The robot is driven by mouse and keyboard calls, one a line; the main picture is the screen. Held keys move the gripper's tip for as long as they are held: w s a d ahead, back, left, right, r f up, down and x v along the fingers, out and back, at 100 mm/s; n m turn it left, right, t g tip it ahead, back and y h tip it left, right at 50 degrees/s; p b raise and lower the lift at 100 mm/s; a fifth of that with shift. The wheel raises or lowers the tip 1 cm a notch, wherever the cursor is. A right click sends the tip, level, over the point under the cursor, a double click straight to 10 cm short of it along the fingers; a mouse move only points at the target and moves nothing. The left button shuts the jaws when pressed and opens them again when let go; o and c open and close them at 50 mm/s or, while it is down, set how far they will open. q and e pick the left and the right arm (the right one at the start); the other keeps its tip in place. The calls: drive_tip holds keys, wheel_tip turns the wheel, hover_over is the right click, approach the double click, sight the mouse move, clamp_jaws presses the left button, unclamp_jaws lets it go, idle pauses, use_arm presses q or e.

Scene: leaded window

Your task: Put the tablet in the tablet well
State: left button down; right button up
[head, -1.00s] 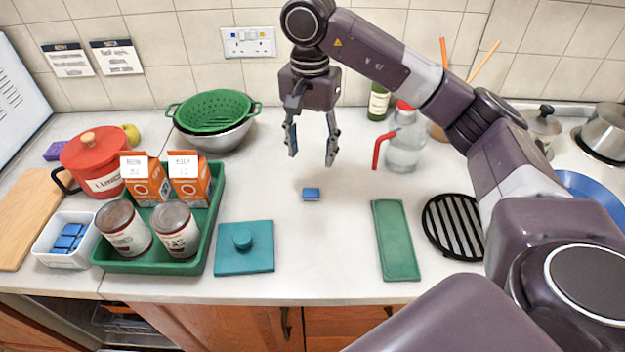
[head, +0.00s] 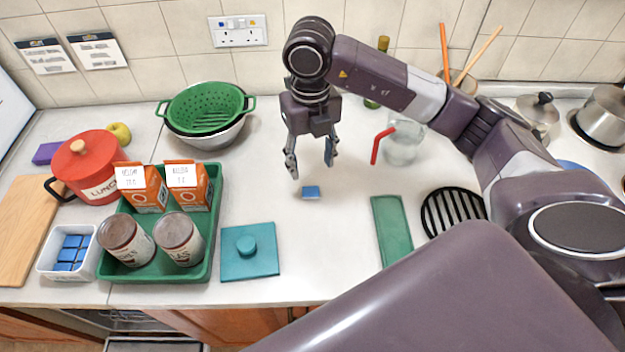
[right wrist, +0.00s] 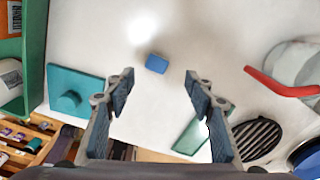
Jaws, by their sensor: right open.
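The small blue tablet (head: 311,192) lies flat on the pale counter. My right gripper (head: 312,168) hangs above it with the fingers pointing down, open and empty. In the right wrist view the tablet (right wrist: 157,63) shows just past the gap between the spread fingers (right wrist: 159,76), apart from both. A white tub (head: 55,270) at the far left holds several similar blue tablets. I cannot make out the tablet well in these views. My left gripper is out of view.
A teal square plate with a knob (head: 262,266) and a green strip (head: 391,232) flank the tablet. A green tray (head: 203,268) holds cartons and cans. A clear jug with a red handle (head: 403,145) stands right. The counter around the tablet is clear.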

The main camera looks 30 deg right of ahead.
sight(311, 189)
drive_tip(key=m, duration=0.4)
drive_tip(key=shift+f+p, duration=0.25)
drive_tip(key=shift+p, duration=0.1)
drive_tip(key=shift+s+f, duration=0.1)
drive_tip(key=shift+f, duration=0.7)
wheel_tip(311, 189, down, 5)
drive_tip(key=p, duration=0.3)
drive_tip(key=shift+a+f, duration=0.15)
drive_tip(key=shift+f, duration=0.4)
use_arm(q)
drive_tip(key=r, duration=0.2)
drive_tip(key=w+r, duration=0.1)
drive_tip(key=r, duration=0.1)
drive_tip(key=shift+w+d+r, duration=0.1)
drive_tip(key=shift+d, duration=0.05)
use_arm(e)
drive_tip(key=shift+c, duration=0.5)
drive_tip(key=c, duration=0.9)
drive_tip(key=shift+r, duration=0.1)
